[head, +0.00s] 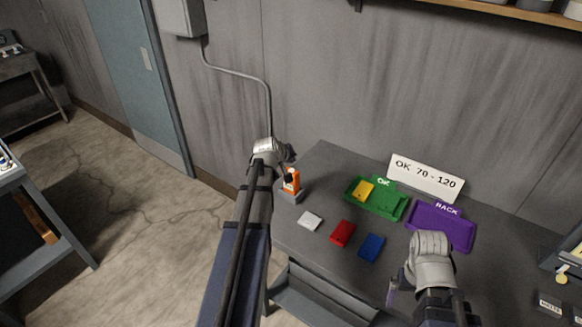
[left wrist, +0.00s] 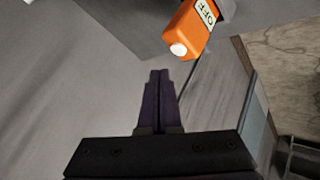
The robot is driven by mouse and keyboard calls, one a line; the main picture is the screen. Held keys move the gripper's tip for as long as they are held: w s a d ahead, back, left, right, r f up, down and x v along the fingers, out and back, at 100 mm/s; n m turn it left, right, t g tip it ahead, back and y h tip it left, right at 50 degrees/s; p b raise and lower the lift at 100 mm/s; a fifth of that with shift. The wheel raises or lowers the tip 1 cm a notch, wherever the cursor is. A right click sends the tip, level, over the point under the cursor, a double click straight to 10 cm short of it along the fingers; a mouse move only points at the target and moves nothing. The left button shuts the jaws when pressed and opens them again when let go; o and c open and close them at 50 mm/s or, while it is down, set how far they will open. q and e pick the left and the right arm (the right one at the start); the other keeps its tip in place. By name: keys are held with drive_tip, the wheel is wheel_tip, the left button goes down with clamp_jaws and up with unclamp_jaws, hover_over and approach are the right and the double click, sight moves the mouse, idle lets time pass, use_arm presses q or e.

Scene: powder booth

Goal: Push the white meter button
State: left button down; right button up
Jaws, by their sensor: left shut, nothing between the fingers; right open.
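The orange meter (head: 293,181) stands in a grey holder on the left end of the dark table. In the left wrist view the meter (left wrist: 192,30) shows at the top, with its round white button (left wrist: 178,50) facing me and a label or display reading "OFF". My left gripper (head: 289,158) is by the top of the meter and partly covers it in the head view. Its dark fingers (left wrist: 158,75) are shut and empty, with the tips apart from the button in the picture. My right gripper (head: 393,290) is open over the table's front; its fingers show only partly.
White (head: 309,220), red (head: 342,233) and blue (head: 371,247) pieces lie on the table. A green OK tray (head: 384,208) holds a yellow piece (head: 363,190). A purple RACK tray (head: 440,225) and an "OK 70 - 120" sign (head: 426,178) stand behind.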

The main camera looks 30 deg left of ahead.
wheel_tip(320, 180, up, 4)
drive_tip(key=p, duration=0.3)
idle(0.4)
